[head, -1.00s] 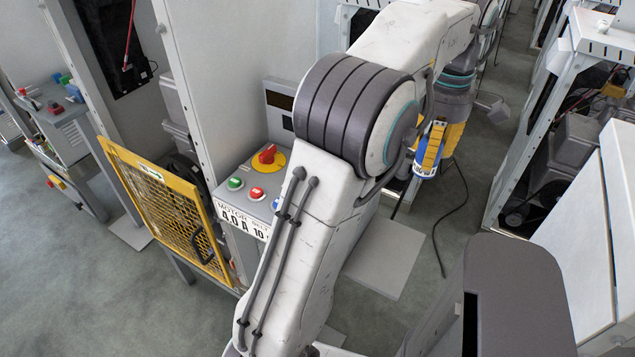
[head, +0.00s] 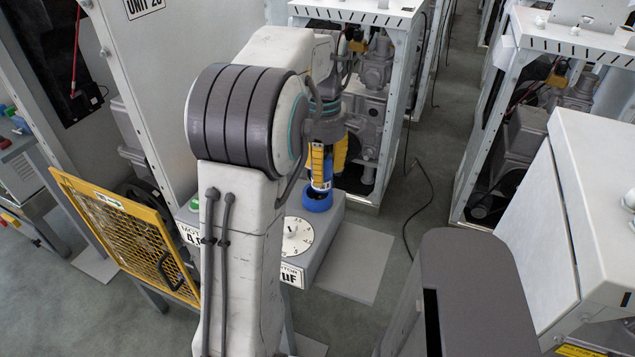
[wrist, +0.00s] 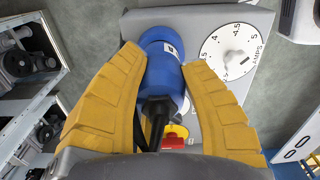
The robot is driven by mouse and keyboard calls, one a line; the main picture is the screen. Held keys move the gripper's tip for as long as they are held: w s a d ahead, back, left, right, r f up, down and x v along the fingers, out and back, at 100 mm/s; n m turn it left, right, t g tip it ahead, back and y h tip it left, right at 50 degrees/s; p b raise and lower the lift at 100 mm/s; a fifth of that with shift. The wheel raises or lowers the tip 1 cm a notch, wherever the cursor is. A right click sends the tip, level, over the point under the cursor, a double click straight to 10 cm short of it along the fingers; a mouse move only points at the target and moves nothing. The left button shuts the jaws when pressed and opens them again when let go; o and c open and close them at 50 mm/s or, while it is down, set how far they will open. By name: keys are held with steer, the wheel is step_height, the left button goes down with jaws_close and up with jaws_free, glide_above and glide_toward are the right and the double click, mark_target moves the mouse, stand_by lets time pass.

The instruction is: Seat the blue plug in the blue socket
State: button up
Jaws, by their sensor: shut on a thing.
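The blue plug (wrist: 165,75) is between the two yellow fingers of my gripper (wrist: 163,62), its black cable end toward the wrist camera. In the head view the plug (head: 321,184) is roughly upright, mostly covered by a yellow finger. The blue socket (head: 316,203) is a round blue collar on top of the grey control box. The plug's lower end is at the socket's mouth, where a dark opening shows. I cannot tell whether the tip has entered. In the wrist view the socket (wrist: 158,35) shows just beyond the plug, largely in line with it.
A white dial (head: 296,236) is on the grey box (head: 330,232) beside the socket. A red switch on yellow (wrist: 174,136) is partly hidden behind the plug in the wrist view. A yellow mesh door (head: 125,235) stands open at left. Open-framed cabinets (head: 385,100) stand behind.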

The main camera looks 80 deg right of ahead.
steer(key=shift+w+d+f, duration=0.1)
steer(key=shift+w+f, duration=0.3)
steer(key=shift+w, duration=0.1)
steer(key=shift+f, duration=1.85)
steer(key=shift+f, duration=0.2)
steer(key=o, duration=1.2)
steer(key=shift+c, duration=0.2)
steer(key=shift+r, duration=0.1)
